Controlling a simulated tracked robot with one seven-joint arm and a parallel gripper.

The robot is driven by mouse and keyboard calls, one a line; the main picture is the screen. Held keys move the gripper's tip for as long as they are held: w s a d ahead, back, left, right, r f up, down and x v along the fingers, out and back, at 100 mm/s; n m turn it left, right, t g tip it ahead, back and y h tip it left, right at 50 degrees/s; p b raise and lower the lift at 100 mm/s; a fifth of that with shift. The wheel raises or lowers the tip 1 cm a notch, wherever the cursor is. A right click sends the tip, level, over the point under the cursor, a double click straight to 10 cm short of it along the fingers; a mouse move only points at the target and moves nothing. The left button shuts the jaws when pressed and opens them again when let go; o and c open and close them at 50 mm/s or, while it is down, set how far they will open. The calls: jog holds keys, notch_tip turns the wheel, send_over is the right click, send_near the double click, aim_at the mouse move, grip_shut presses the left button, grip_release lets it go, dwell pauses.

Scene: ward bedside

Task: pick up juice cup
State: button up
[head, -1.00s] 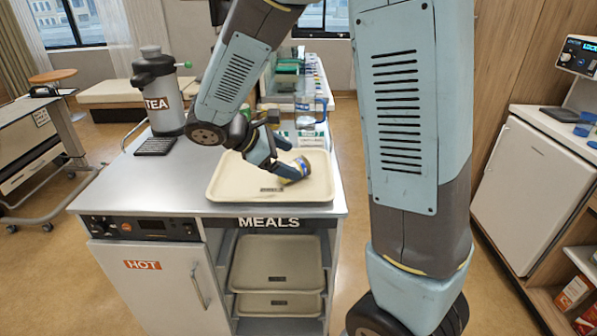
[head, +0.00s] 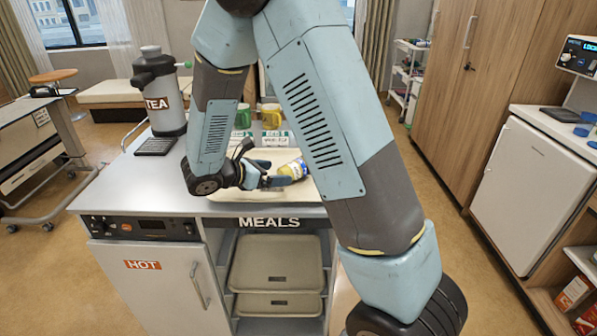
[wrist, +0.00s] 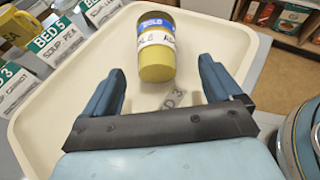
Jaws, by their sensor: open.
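The juice cup (head: 294,169) is yellow with a blue band and a white label. It is on the beige tray (head: 240,195) on top of the trolley and looks tilted or lying over in the head view. In the wrist view the cup (wrist: 156,48) shows ahead of my fingers, roughly centred between them. My gripper (wrist: 163,78) is open and empty, its two blue fingers apart on either side. In the head view my gripper (head: 272,180) is low over the tray, left of the cup. My arm hides part of the tray.
A tea urn (head: 159,95) stands at the trolley's back left. A green mug (head: 243,117), a yellow mug (head: 271,116) and bed cards (wrist: 48,37) are behind the tray. The trolley top left of my gripper is clear.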

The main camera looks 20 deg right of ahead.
aim_at(286, 168)
jog(key=shift+x, duration=3.75)
jog(key=c, duration=1.4)
jog(key=shift+o, duration=0.2)
jog(key=shift+r, duration=0.15)
jog(key=shift+r, duration=0.6)
jog(key=s+d+r, duration=0.6)
jog(key=d+r, duration=0.5)
jog(key=d, duration=0.1)
jog(key=shift+s+d+r, duration=0.2)
jog(key=shift+s+r, duration=0.1)
jog(key=shift+s, duration=0.05)
